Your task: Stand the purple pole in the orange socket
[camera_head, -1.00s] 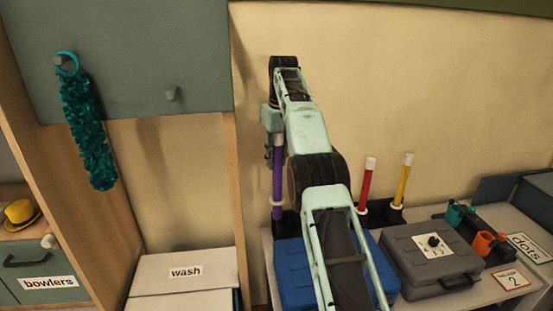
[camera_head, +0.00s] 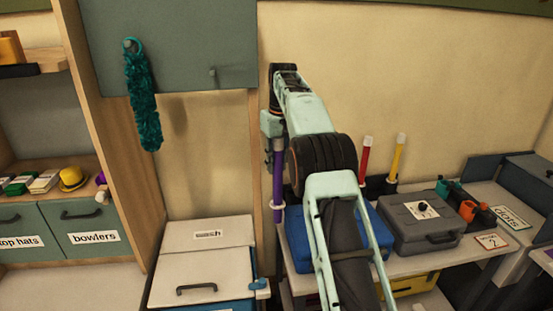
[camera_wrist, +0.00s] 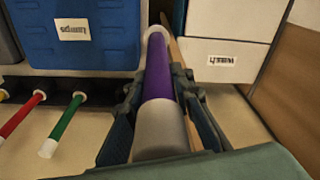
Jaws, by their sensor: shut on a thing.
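The purple pole (camera_head: 278,182) hangs upright from my gripper (camera_head: 273,142), with a pale ring near its lower end. In the wrist view the pole (camera_wrist: 159,82) runs between the two dark fingers (camera_wrist: 160,112), which are shut on its grey-white upper part. Its far end is over the gap between a blue case and white boxes. The orange socket (camera_head: 467,210) is far to the right on the white table, beside a teal socket (camera_head: 444,188). My arm hides part of the table between.
A blue case (camera_head: 298,238) and a grey case (camera_head: 418,232) stand on the table. Behind them a dark rack holds a red pole (camera_head: 366,158) and a yellow pole (camera_head: 398,158). The wash box (camera_head: 207,237) stands left of the pole. A teal garland (camera_head: 141,100) hangs on the board.

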